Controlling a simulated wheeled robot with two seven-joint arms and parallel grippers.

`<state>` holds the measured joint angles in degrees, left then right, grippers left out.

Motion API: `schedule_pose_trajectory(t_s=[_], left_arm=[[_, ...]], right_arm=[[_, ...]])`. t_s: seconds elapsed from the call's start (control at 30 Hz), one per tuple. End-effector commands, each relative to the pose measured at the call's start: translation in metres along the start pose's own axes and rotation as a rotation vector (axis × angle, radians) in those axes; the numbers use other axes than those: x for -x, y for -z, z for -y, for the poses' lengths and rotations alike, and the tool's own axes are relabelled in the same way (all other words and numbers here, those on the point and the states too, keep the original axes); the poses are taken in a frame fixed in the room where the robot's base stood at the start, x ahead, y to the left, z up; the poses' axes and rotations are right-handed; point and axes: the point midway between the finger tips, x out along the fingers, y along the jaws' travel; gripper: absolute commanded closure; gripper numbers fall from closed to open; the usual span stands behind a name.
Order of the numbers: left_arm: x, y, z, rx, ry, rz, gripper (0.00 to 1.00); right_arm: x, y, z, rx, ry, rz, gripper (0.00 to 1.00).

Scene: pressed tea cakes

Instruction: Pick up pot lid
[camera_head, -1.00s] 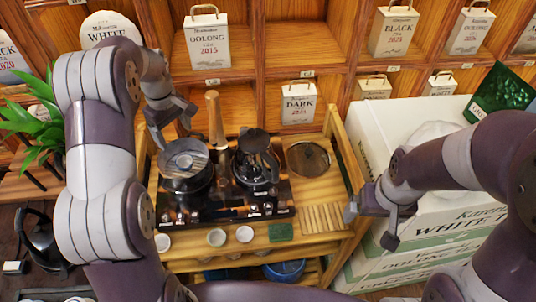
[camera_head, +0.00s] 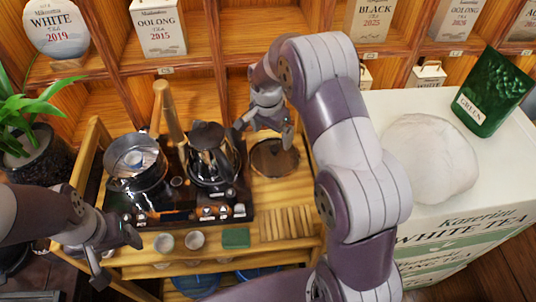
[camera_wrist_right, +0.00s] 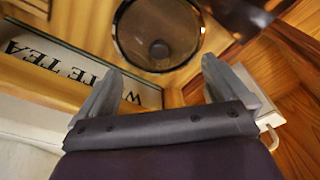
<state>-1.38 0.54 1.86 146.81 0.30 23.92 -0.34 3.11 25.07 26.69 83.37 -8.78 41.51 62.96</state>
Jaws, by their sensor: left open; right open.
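The pot lid (camera_head: 274,160) is a round, dark glass lid with a metal rim, lying on the wooden tea table right of the stove. In the right wrist view the lid (camera_wrist_right: 180,38) shows its round knob and lies beyond the fingertips. My right gripper (camera_head: 264,130) is open and empty, above the lid's far side and apart from it; its fingers (camera_wrist_right: 165,78) stand wide apart. My left gripper (camera_head: 115,258) is open and empty near the table's front left corner. A glass pot (camera_head: 138,170) stands on the stove's left side.
A dark kettle (camera_head: 212,155) stands on the stove (camera_head: 180,212), close left of my right gripper. White cups (camera_head: 194,240), a green block (camera_head: 236,238) and a slatted wooden rest (camera_head: 286,223) line the front. White tea boxes (camera_head: 480,220) stand right.

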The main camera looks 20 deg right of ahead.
Motion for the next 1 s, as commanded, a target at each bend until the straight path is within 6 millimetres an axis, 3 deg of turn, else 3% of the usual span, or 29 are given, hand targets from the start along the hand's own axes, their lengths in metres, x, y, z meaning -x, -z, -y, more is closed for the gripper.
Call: schedule_pose_trajectory(t_s=[0.43,0.73,1.0], left_arm=[[0.012,0.002,0.000,0.003,0.000,0.001,0.19],[0.012,0.002,0.000,0.003,0.000,0.002,0.19],[0.012,0.002,0.000,0.004,0.000,0.002,0.19]], right_arm=[[-0.072,0.002,-0.002,0.003,0.000,0.001,0.00],[-0.081,0.002,-0.001,0.002,0.003,-0.001,0.00],[-0.082,0.001,-0.002,0.002,0.001,0.001,0.88]])
